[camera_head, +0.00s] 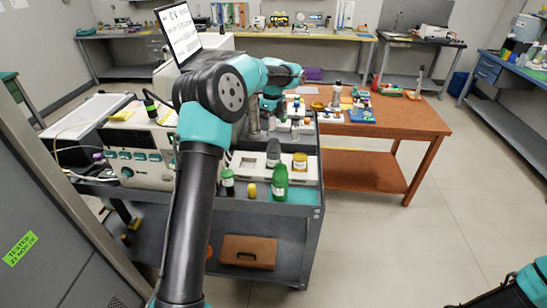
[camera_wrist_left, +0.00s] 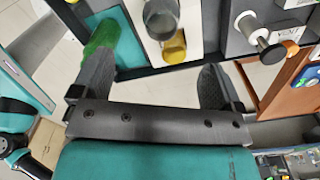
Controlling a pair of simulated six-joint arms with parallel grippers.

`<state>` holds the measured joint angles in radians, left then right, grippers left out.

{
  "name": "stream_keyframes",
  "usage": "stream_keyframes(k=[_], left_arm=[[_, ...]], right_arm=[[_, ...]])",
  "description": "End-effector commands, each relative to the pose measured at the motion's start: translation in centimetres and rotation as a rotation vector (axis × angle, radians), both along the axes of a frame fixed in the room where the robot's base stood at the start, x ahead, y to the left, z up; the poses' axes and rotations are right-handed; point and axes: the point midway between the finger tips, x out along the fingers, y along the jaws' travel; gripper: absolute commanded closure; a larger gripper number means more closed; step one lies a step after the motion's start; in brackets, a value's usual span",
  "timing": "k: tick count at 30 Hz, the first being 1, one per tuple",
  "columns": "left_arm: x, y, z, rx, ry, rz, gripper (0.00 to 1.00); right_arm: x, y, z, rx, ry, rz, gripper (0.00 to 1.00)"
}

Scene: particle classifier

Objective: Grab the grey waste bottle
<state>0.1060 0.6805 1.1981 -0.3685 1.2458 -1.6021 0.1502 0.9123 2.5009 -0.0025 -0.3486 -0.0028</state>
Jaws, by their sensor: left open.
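The grey waste bottle (camera_head: 273,152) stands on a white tray (camera_head: 248,165) on the cart, behind the green bottle (camera_head: 280,183) and left of a yellow jar (camera_head: 300,162). In the left wrist view, what looks like the grey bottle (camera_wrist_left: 161,18) is at the top, beyond the fingertips, seen from above. My left gripper (camera_wrist_left: 156,78) is open, with nothing between its fingers. In the head view, it is mostly hidden by my own arm, above and behind the bottle.
A small green-labelled bottle (camera_head: 228,183) and a yellow-capped item (camera_head: 252,190) stand near the cart's front edge. A control box (camera_head: 130,150) is at left. A brown table (camera_head: 400,118) with small items stands behind right. The floor at right is clear.

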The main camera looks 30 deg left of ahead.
Motion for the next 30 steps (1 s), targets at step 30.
stream_keyframes(k=[30], left_arm=[[0.1,-0.1,-8.5,-0.001,0.003,0.000,0.08]], right_arm=[[0.0,0.0,0.0,0.000,0.000,0.000,0.57]])
